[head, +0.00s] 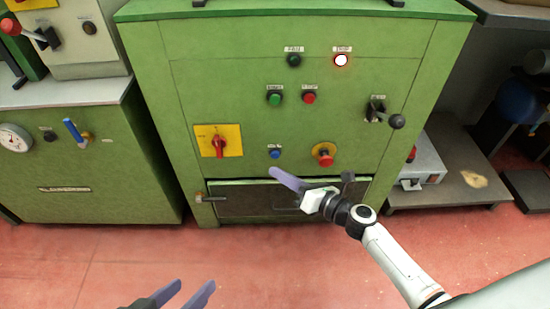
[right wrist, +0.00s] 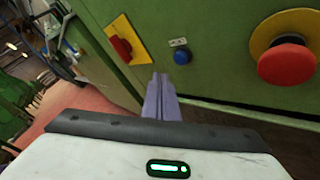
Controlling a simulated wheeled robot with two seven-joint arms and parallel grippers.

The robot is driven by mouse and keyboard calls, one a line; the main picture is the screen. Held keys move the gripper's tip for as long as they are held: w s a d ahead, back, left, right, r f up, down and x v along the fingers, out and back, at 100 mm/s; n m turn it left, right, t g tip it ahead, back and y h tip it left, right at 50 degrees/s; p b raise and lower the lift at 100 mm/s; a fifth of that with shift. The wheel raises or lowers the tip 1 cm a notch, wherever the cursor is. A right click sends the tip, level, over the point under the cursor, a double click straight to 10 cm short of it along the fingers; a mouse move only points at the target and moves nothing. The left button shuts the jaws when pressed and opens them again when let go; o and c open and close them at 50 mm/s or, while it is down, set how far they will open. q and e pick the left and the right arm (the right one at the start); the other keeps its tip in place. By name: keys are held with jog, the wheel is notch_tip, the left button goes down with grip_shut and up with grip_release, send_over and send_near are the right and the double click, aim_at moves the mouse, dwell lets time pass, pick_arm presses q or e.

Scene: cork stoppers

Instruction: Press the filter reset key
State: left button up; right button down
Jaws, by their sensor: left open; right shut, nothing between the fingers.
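A blue round button (head: 275,153) with a small label above it sits low on the front of the green cabinet (head: 190,90); its label is too small to read. It also shows in the right wrist view (right wrist: 182,57), above and right of my fingertips. My right gripper (head: 273,171) is shut and empty, its purple fingers pointing at the panel just below the blue button. In the right wrist view the closed fingers (right wrist: 160,78) appear apart from the button. My left gripper (head: 190,287) is open and empty over the floor at the bottom.
A red emergency knob on a yellow plate (head: 323,155) lies right of the blue button. A red rotary switch (head: 219,144) is left. Green (head: 274,99) and red (head: 309,97) buttons sit above, with a lit white lamp (head: 341,60) and a black lever (head: 396,121).

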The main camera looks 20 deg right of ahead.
aim_at(275, 155)
pick_arm(q)
jog(key=shift+d+r, duration=0.2)
jog(key=shift+r, duration=0.25)
pick_arm(e)
jog(key=shift+w+d, duration=0.2)
jog(key=shift+w, duration=0.4)
jog(key=shift+w+d, duration=0.15)
jog(key=shift+w, duration=0.4)
pick_arm(q)
jog(key=shift+f, duration=0.25)
jog(key=shift+r, duration=0.2)
pick_arm(e)
jog(key=shift+w, duration=0.1)
jog(key=shift+w+d, duration=0.1)
jog(key=shift+w, duration=0.2)
